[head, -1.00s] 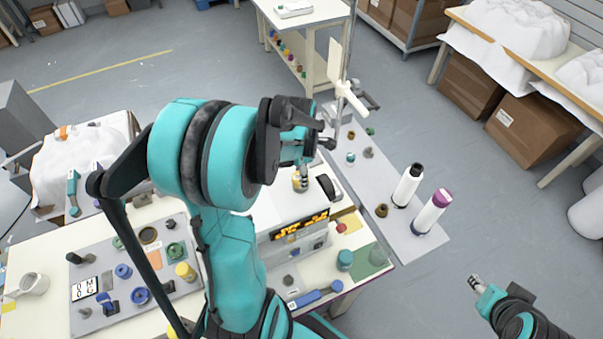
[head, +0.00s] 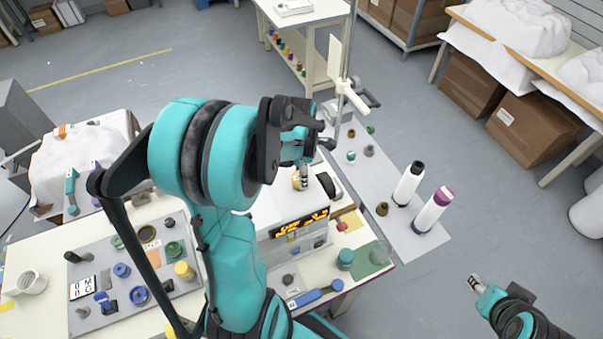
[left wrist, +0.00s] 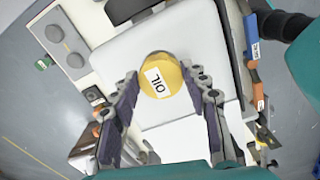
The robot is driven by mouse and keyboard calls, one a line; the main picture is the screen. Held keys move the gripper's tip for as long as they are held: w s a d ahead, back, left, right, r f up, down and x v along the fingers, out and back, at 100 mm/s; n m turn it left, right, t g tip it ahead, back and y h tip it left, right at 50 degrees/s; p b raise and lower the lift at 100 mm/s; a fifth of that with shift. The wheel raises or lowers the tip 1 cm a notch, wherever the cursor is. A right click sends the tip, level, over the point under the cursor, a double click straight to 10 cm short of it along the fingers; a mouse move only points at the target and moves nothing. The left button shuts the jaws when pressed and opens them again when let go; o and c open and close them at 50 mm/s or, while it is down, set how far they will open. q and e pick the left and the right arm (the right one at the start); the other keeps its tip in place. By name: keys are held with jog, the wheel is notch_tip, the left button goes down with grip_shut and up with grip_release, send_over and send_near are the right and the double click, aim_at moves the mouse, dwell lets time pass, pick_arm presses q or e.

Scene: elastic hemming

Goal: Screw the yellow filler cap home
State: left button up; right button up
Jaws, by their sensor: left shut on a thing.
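The yellow filler cap (left wrist: 172,84) has a white label reading OIL. It sits on the pale top of the machine in the left wrist view, between the two dark fingers of my left gripper (left wrist: 160,84). The fingers are closed in on its sides. In the head view a small yellow part of the cap (head: 299,182) shows below my left gripper (head: 303,172), on the white machine (head: 270,208) with an orange display. The thread under the cap is hidden. My right gripper (head: 475,283) is far off at the lower right, over the floor, with nothing visible in it.
A grey board with several coloured knobs and caps (head: 122,270) lies left of my left arm. A black handwheel (head: 329,186) is close right of the cap. A metal pole (head: 347,75) rises behind.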

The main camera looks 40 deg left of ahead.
pick_arm(q)
jog(key=shift+f+b, duration=0.45)
jog(key=shift+f, duration=0.1)
